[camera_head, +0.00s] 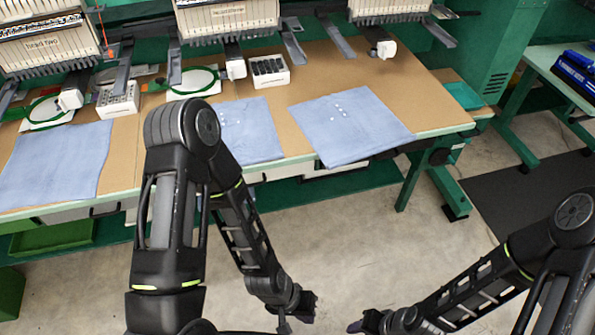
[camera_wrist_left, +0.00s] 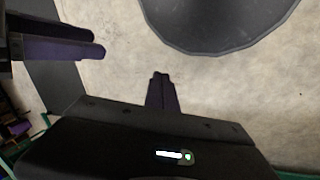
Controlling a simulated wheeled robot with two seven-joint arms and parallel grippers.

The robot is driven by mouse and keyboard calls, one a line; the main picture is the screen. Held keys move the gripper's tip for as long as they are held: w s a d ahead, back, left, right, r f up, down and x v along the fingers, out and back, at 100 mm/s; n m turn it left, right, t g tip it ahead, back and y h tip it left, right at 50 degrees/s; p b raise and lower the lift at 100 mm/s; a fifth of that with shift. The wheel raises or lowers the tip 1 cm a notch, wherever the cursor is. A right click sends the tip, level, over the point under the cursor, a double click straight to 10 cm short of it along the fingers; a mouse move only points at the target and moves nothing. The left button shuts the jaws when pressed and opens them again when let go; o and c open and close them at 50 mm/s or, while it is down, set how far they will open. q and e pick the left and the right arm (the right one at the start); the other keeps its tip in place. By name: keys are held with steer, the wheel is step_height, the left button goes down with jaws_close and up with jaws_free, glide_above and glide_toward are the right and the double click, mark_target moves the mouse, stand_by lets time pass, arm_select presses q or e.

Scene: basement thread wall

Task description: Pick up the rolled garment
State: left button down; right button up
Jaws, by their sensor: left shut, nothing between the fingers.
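No rolled garment shows in either view. Blue garments lie flat on the tan table: one at the right (camera_head: 350,126), one in the middle (camera_head: 256,133) partly behind my left arm, and one at the left (camera_head: 56,165). My left gripper (camera_head: 290,318) hangs low over the floor, in front of the table and well away from the garments. In the left wrist view its fingers (camera_wrist_left: 161,90) are together and empty. My right gripper (camera_head: 358,326) is low at the bottom of the head view. Whether its fingers are apart is unclear.
The long table (camera_head: 432,110) carries embroidery machine heads (camera_head: 226,18), green hoops (camera_head: 196,81) and a white box of dark spools (camera_head: 268,71). A green machine stand (camera_head: 480,50) and another table (camera_head: 560,62) are at the right. Bare floor (camera_head: 350,230) lies in front.

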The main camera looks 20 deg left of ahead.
arm_select(q)
steer(key=shift+w+d, duration=0.1)
steer(key=w+a+f+n+t+h+b, duration=0.1)
steer(key=w+a+n+h+b, duration=0.15)
steer(key=w+b, duration=0.5)
steer(key=w+a+f+n+h+b, duration=0.1)
steer(key=w+a+f+n+b, duration=0.15)
steer(key=w+b, duration=0.5)
steer(key=w+a+r+t+h+b, duration=0.2)
steer(key=w+a+r+t+b, duration=0.1)
steer(key=r, duration=0.5)
steer(key=w+a+r+t+h+b, duration=0.2)
steer(key=w+a+r+t+b, duration=0.1)
steer(key=r, duration=0.5)
steer(key=w+a+r+t+h+b, duration=0.2)
steer(key=w+a+r+t+b, duration=0.1)
steer(key=r, duration=0.5)
steer(key=w+a+b, duration=0.1)
steer(key=b, duration=0.1)
steer(key=shift+a+n+t+b, duration=0.35)
steer(key=shift+n+t+b, duration=0.05)
steer(key=shift+w+r, duration=0.1)
steer(key=b+x, duration=0.1)
steer(key=x, duration=0.9)
steer(key=shift+d, duration=0.1)
